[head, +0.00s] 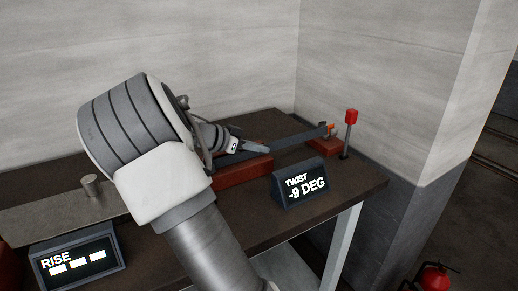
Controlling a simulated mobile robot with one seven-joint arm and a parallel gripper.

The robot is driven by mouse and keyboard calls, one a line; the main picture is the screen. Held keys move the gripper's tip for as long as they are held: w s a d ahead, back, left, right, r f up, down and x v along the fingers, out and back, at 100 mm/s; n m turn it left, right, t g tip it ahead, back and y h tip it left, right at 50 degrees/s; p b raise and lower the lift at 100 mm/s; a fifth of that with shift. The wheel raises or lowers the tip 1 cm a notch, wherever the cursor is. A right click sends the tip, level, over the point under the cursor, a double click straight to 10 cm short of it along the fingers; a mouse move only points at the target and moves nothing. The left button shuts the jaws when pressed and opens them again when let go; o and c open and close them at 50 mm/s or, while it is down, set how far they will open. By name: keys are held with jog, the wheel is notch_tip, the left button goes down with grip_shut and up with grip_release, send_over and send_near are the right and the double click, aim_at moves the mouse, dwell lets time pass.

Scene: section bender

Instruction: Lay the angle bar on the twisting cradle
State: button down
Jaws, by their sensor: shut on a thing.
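My gripper (262,148) is at the middle of the bench, shut on the angle bar (298,136), a long dark grey bar. The bar runs from the gripper to the right, toward a small orange fitting (331,130) near the wall. The twisting cradle shows as a low red-brown block (243,173) in front of and below the gripper, with more red-brown behind the bar. My arm hides the left end of the bar and part of the cradle. I cannot tell whether the bar touches the cradle or hangs just above it.
A sign reading TWIST -9 DEG (300,184) stands in front of the bar. A red-topped lever (350,132) rises at the right. A RISE display (78,262) and a grey plate with a peg (90,186) are at the left. Walls close the back.

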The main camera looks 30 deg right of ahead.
jog(key=shift+f+b, duration=0.15)
jog(key=shift+b, duration=0.15)
jog(key=c, duration=0.9)
grip_release()
jog(key=p+v, duration=0.3)
jog(key=v, duration=1.4)
jog(key=shift+a, duration=0.25)
jog(key=shift+d, duration=0.1)
